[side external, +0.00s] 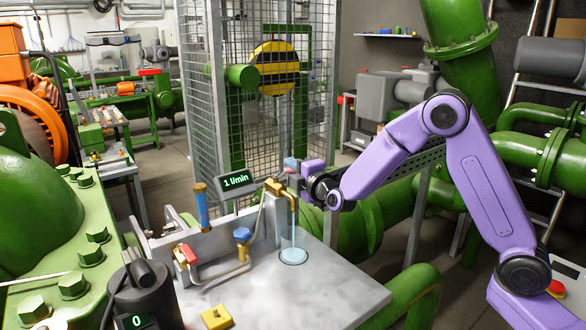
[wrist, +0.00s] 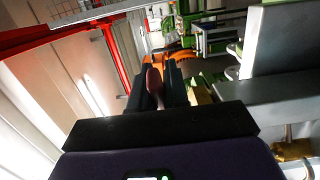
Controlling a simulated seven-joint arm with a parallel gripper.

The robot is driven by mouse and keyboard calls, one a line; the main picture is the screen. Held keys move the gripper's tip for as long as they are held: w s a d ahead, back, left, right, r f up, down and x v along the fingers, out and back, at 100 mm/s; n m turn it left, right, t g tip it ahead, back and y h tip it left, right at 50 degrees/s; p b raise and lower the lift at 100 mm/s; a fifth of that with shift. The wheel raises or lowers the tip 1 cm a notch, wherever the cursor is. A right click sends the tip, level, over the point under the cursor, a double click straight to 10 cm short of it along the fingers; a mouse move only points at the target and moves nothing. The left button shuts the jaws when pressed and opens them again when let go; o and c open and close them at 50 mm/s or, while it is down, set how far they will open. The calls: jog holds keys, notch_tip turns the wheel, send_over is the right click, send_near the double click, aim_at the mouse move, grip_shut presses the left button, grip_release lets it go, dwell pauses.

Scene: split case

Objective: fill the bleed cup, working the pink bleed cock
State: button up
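The pink bleed cock handle (side external: 289,163) is at the top of the brass spout (side external: 282,189). My gripper (side external: 297,178) is at the cock; in the wrist view the dull pink handle (wrist: 154,84) lies between my dark fingers (wrist: 160,88), which appear closed on it. A clear, bluish bleed cup (side external: 293,256) stands on the grey bench under the spout. A pale blue streak runs down from the spout to it. The cup's fill level is too small to tell. A display (side external: 237,180) beside the spout reads 1 l/min.
A blue-handled valve (side external: 242,236) and a red-handled valve (side external: 187,254) stand on the bench (side external: 330,285) left of the cup. A yellow block (side external: 216,317) lies at the front. A black device (side external: 145,290) reads 0. The bench right of the cup is clear.

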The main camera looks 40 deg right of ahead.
jog(key=o, duration=0.3)
jog(key=shift+o, duration=0.2)
jog(key=shift+s, duration=0.1)
jog(key=s+a, duration=0.2)
jog(key=s, duration=1.5)
